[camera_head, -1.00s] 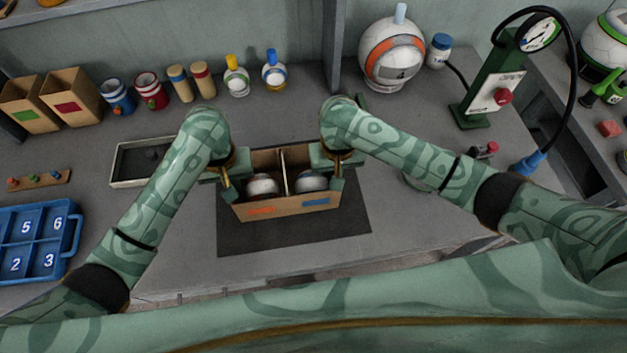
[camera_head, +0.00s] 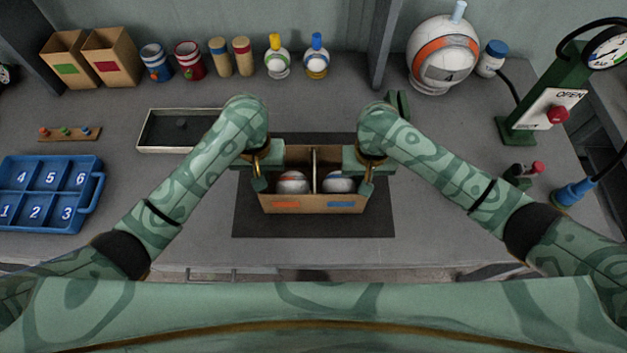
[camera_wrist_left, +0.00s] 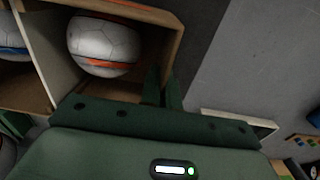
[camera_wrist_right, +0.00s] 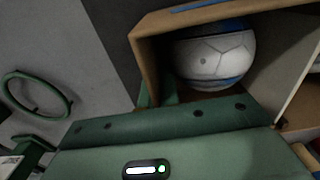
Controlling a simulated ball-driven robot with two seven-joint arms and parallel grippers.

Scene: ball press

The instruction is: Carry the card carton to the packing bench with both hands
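The card carton (camera_head: 287,205) is an open brown box with a divider and two compartments, a white ball in each. Orange and blue labels mark its front. It is over the dark mat (camera_head: 250,226) on the grey bench; whether it touches the mat is unclear. My left gripper (camera_head: 259,180) is at its left end, and in the left wrist view its fingers (camera_wrist_left: 161,92) straddle the end wall. My right gripper (camera_head: 367,182) is at its right end; its fingers (camera_wrist_right: 155,92) appear to pinch that wall. The arms partly hide both ends.
Cartons, cups and bottles line the back wall. A large white-orange ball machine (camera_head: 440,60) and a green gauge stand (camera_head: 540,100) are at right.

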